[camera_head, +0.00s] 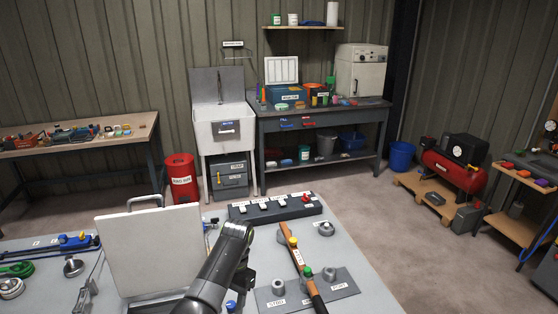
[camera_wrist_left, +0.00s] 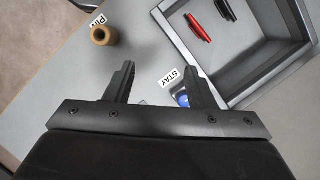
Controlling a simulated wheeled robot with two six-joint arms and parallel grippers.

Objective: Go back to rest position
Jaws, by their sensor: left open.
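My left arm reaches up from the bottom middle of the head view and bends down at its end. The left gripper (camera_head: 245,278) is partly hidden there behind the arm, over the grey bench top. A blue item (camera_wrist_left: 182,98) lies by the right finger, below a label reading STAY (camera_wrist_left: 171,77). A tan ring-shaped piece (camera_wrist_left: 103,34) stands beyond the left finger. My right gripper is not in view.
An open case with a raised pale lid (camera_head: 150,248) stands left of the arm. Its tray (camera_wrist_left: 235,97) holds red and black items. A wooden-handled tool (camera_head: 300,268) and a grey post plate (camera_head: 272,293) lie to the right. A black switch strip (camera_head: 240,212) lies behind.

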